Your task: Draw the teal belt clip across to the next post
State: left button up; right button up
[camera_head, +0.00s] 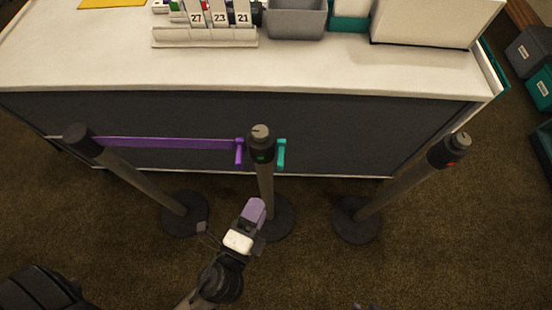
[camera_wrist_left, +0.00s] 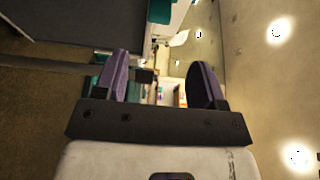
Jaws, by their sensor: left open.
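My left gripper (camera_head: 254,211) is below the clip in the head view, in front of the middle post's lower part and apart from the clip. In the left wrist view its purple fingers (camera_wrist_left: 160,80) stand apart with nothing held between them. A little teal shows beside one finger there; I cannot tell what it is.
A purple belt (camera_head: 165,143) runs from the left post (camera_head: 135,175) to a purple clip (camera_head: 239,152) at the middle post. Behind stands a white-topped counter (camera_head: 330,78) with a number holder (camera_head: 205,38) and a grey bin (camera_head: 297,18). Carpet between middle and right bases is clear.

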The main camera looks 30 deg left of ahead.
aim_at(278, 169)
pick_arm(q)
jog(key=w, duration=1.3)
jog(key=shift+w+a, duration=0.3)
jog(key=shift+w, duration=0.05)
jog(key=shift+c, duration=0.5)
grip_shut()
